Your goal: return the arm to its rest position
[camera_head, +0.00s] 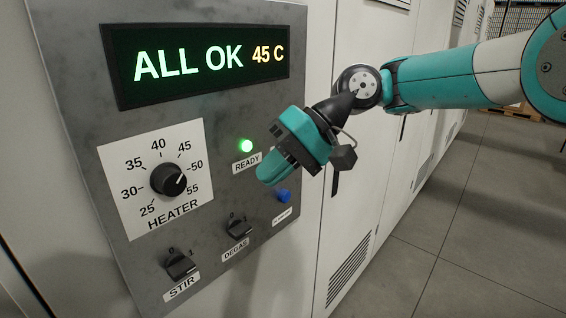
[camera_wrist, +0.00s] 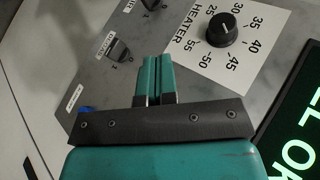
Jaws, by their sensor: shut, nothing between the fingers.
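My teal gripper (camera_head: 268,175) hangs in front of the control panel, near the READY light and the blue button. In the wrist view my gripper (camera_wrist: 158,62) shows its two teal fingers pressed together, with nothing between them. My arm (camera_head: 440,84) reaches in from the right side. The fingers appear apart from the panel face, though the exact gap is hard to tell. Part of the panel behind the gripper is hidden.
Open floor (camera_head: 450,240) lies at right.

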